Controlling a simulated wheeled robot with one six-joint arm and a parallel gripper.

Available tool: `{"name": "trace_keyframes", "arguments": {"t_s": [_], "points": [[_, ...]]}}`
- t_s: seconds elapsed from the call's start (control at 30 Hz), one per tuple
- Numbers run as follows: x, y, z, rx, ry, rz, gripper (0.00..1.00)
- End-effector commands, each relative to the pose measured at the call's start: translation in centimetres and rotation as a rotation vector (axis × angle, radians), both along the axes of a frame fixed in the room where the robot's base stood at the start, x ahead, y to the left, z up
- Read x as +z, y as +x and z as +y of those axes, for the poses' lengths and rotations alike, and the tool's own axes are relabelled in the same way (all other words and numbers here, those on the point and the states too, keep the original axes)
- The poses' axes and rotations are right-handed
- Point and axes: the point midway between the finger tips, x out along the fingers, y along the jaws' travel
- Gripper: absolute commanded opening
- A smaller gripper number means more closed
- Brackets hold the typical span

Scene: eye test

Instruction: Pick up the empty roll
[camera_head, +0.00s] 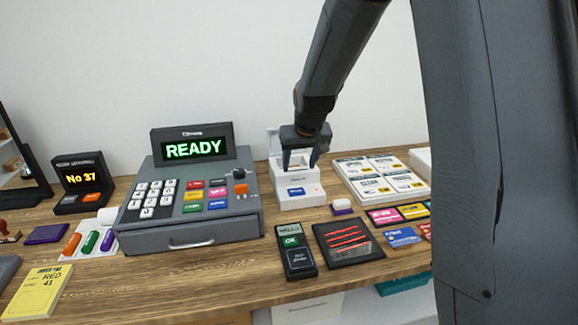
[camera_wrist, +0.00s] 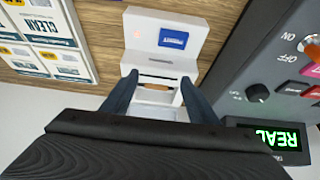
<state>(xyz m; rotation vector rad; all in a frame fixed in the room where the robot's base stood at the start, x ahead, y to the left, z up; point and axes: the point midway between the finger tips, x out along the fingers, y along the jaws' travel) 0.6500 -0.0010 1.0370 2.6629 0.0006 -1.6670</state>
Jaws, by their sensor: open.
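A small white printer (camera_head: 298,193) with a blue label stands on the wooden counter, right of the cash register, its lid up at the back. In the wrist view the printer (camera_wrist: 150,36) has an open bay with a thin brown-orange cylinder (camera_wrist: 156,87) lying in it, which looks like the empty roll. My gripper (camera_head: 300,163) points down over the bay, its fingers apart. In the wrist view my gripper (camera_wrist: 160,78) has one finger on each side of the bay and the cylinder lies between them, not clamped. The fingers partly hide the printer's sides.
The cash register (camera_head: 190,205) with a READY display stands close left of the printer. A tray of white labelled packs (camera_head: 345,190) is close on the right. A card terminal (camera_head: 295,252) and a black tray with red strips (camera_head: 325,232) lie in front.

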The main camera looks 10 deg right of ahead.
Motion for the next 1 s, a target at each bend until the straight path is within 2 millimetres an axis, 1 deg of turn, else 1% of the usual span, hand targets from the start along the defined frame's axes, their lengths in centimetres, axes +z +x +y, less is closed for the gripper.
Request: {"name": "trace_keyframes", "arguments": {"t_s": [0.03,0.1,0.2,0.27,0.47,0.67,1.0], "points": [[0.2,2.0,0.0,0.0,0.0,-0.023,0.54],[0.4,3.8,0.0,0.0,0.0,-0.048,0.54],[0.5,5.2,0.0,0.0,-0.001,-0.065,0.54],[0.3,5.6,0.0,0.0,-0.001,-0.069,0.54],[-1.2,6.4,0.0,0.0,0.0,-0.067,0.54],[-2.2,7.0,-0.1,0.0,0.0,-0.066,0.54],[-5.3,8.9,-0.1,0.0,0.0,-0.067,0.54]]}}
